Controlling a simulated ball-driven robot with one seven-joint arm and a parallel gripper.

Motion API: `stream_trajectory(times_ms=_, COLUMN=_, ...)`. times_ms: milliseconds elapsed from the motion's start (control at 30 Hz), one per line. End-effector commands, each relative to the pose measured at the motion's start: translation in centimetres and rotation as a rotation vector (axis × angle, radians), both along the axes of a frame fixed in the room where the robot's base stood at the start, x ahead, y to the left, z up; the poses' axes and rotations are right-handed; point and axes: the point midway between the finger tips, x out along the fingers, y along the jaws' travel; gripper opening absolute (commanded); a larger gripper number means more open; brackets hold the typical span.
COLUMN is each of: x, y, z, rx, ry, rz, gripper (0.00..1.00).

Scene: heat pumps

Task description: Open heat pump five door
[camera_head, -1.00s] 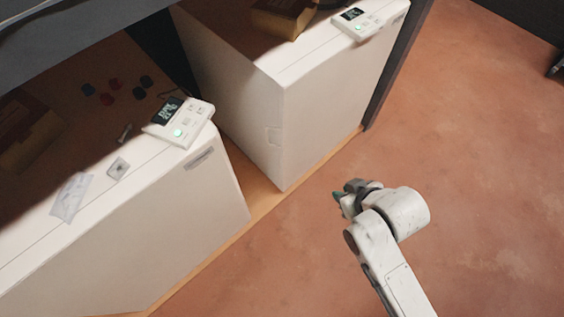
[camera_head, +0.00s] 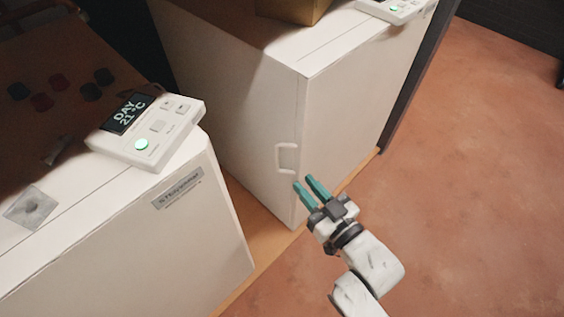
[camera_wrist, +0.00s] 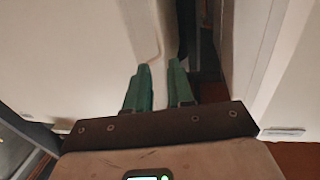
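A second white heat pump (camera_head: 130,255) stands at the lower left. I cannot read a number on either one. My gripper (camera_head: 304,183) has two teal fingers with a gap between them and nothing held. The fingertips are just below and right of the handle, apart from it in the picture. In the wrist view, the fingers (camera_wrist: 158,70) point at a white surface and a dark gap.
A control panel (camera_head: 148,128) reading DAY 21 °C with a green light sits on the left heat pump. Another panel (camera_head: 395,8) and a brown box (camera_head: 292,8) sit on the other. A narrow gap separates the cabinets. The reddish floor (camera_head: 470,190) at right is clear.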

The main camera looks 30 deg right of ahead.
Motion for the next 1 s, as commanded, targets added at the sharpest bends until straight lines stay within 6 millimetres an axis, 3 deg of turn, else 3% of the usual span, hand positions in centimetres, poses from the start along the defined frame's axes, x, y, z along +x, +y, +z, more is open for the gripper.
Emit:
stream_trajectory(times_ms=533, x=8.6, y=1.0, z=0.0, rx=0.0, ry=-0.001, rz=-0.001, gripper=0.23)
stream_trajectory(times_ms=700, x=9.9, y=1.2, z=0.1, rx=0.0, ry=0.0, rz=0.0, gripper=0.23)
stream_trajectory(times_ms=1000, x=10.2, y=1.2, z=0.1, rx=0.0, ry=0.002, rz=-0.001, gripper=0.23)
